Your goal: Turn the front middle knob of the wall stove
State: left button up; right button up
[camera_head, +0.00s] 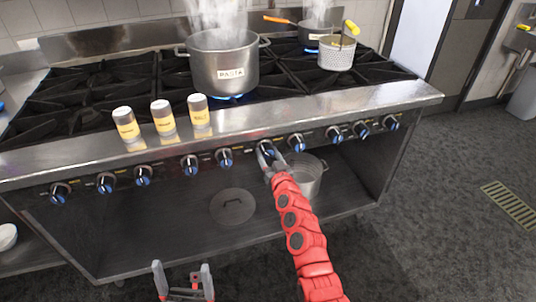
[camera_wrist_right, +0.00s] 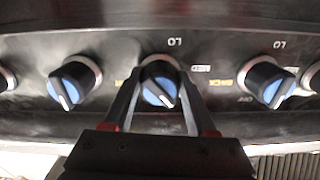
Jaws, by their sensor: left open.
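The stove (camera_head: 330,108) has a row of several dark knobs with blue faces along its front panel. My right gripper (camera_head: 268,153) is at a knob (camera_head: 266,147) near the middle of the row. In the right wrist view, its two fingers (camera_wrist_right: 160,85) lie close along both sides of that knob (camera_wrist_right: 158,92), with no clear gap at the tips. The knob's white pointer line is slanted, lower end to the right. My left gripper (camera_head: 183,284) is open and empty, low in front of the stove, away from the knobs.
Neighbouring knobs sit close by on the left (camera_wrist_right: 74,84) and right (camera_wrist_right: 266,82). A steaming pasta pot (camera_head: 223,62), three shakers (camera_head: 162,117) and a strainer basket (camera_head: 337,52) stand on the stove. A pot (camera_head: 309,177) and lid (camera_head: 232,206) are on the shelf below.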

jog(key=c, duration=0.6)
jog(key=shift+c, duration=0.2)
jog(key=shift+m, duration=0.4)
jog(key=m, duration=0.2)
jog(key=shift+m+b, duration=0.35)
jog(key=shift+m, duration=0.05)
jog(key=shift+r+m, duration=0.1)
jog(key=shift+m, duration=2.1)
jog(key=o, duration=1.4)
jog(key=shift+c, duration=0.2)
